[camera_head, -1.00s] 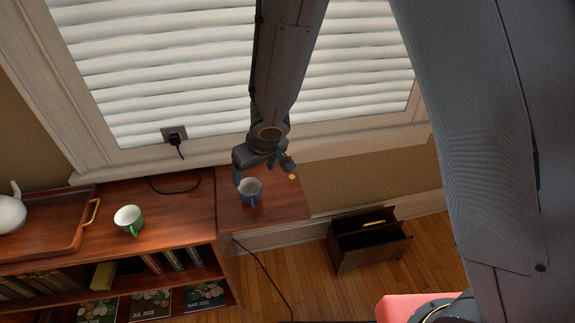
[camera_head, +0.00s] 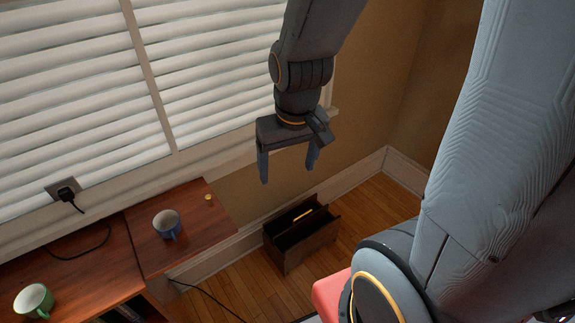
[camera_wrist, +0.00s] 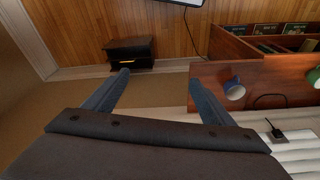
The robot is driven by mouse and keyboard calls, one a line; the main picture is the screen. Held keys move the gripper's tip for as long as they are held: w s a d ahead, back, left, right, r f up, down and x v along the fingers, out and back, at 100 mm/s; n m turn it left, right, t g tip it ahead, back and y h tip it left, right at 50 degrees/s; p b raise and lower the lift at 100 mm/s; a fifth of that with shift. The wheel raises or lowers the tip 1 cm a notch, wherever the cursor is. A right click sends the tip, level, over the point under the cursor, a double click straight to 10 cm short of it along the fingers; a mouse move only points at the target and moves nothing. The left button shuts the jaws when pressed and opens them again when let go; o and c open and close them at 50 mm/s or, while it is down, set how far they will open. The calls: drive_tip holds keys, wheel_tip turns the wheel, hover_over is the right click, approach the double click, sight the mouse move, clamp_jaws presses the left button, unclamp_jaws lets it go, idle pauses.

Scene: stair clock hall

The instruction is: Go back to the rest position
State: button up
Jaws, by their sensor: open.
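My gripper (camera_head: 288,170) is open and empty in the head view, raised in front of the wall to the right of the window. Its two fingers point down and stand well apart. The wrist view also shows my gripper (camera_wrist: 160,85) with nothing between the fingers. A blue mug (camera_head: 167,224) stands upright on the right end of the wooden cabinet top (camera_head: 200,243), apart from my gripper. The blue mug also shows in the wrist view (camera_wrist: 235,92).
A green mug (camera_head: 34,300) stands on the cabinet's left part. A small yellow object (camera_head: 208,197) lies near the back edge. A dark wooden open box (camera_head: 300,237) stands on the floor below my gripper. A black cable runs from a wall outlet (camera_head: 64,190). Floor at right is clear.

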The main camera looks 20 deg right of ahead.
wheel_tip(320, 180, down, 7)
drive_tip(key=b, duration=0.6)
drive_tip(key=shift+g, duration=0.4)
drive_tip(key=shift+w, duration=0.1)
idle(0.3)
